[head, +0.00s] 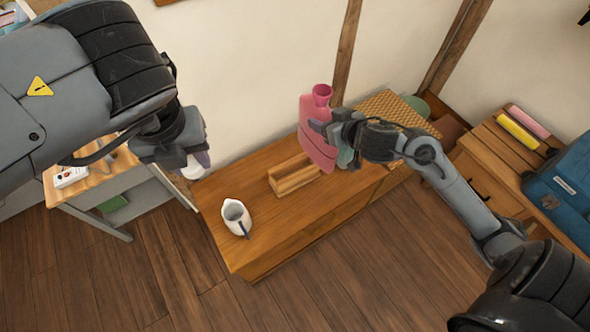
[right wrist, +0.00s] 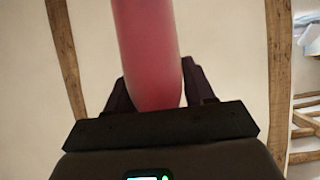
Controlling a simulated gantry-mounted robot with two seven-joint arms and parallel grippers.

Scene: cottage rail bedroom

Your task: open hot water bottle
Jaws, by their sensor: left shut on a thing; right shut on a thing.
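The pink hot water bottle (head: 316,138) is upright above the back part of the wooden bench, with its flared neck (head: 322,92) at the top. My right gripper (head: 336,143) is shut on the bottle's body from the right side. The right wrist view shows the bottle (right wrist: 147,50) edge-on between the fingers of the right gripper (right wrist: 160,90). My left gripper (head: 188,160) is well to the left of the bottle, shut on a small whitish thing (head: 196,170) that is mostly hidden. I cannot tell whether a stopper sits in the neck.
A white jug (head: 236,217) stands on the wooden bench (head: 265,240), front left. An open wooden box (head: 293,176) lies below the bottle. A woven box (head: 393,105) is behind my right arm. A blue case (head: 565,185) stands at the right. The bench's front strip is clear.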

